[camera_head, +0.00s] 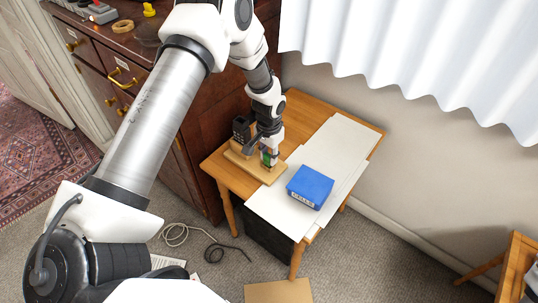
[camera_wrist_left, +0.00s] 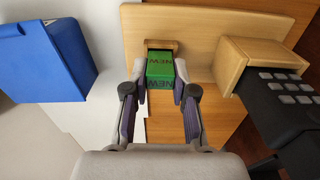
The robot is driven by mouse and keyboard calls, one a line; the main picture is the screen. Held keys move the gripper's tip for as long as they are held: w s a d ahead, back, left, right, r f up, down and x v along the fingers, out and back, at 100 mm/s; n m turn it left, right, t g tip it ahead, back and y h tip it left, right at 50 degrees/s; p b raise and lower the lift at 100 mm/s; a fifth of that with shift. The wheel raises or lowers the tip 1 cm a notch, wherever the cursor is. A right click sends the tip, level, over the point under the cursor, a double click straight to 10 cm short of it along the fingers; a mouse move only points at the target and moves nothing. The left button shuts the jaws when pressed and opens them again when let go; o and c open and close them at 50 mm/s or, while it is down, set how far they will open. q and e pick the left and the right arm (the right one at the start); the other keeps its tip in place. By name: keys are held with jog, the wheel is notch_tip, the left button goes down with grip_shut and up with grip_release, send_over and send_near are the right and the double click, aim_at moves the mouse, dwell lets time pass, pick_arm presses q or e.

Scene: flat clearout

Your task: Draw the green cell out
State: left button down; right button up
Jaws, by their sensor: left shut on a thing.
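The green cell (camera_wrist_left: 160,67) shows in the left wrist view between the fingers of my left gripper (camera_wrist_left: 160,90), with "NEW" lettering on it. My left gripper (camera_head: 268,160) is shut on the cell, which shows as a small green patch (camera_head: 266,158) in the head view. Behind the cell is a wooden holder (camera_wrist_left: 162,44) on a wooden board (camera_wrist_left: 207,25). I cannot tell whether the cell is still partly inside the holder. My right gripper is not in view.
A blue box (camera_head: 310,187) labelled "CELLS" stands on white sheets (camera_head: 345,140) on the small wooden table (camera_head: 223,172). A black keypad handset (camera_head: 241,128) stands in a wooden stand beside the holder. A dark wooden cabinet (camera_head: 200,125) stands close at the left.

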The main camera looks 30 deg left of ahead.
pick_arm(q)
jog(key=shift+r+p, duration=0.3)
jog(key=shift+r, duration=0.2)
notch_tip(320, 180, up, 4)
jog(key=p, duration=0.3)
jog(key=shift+p, duration=0.4)
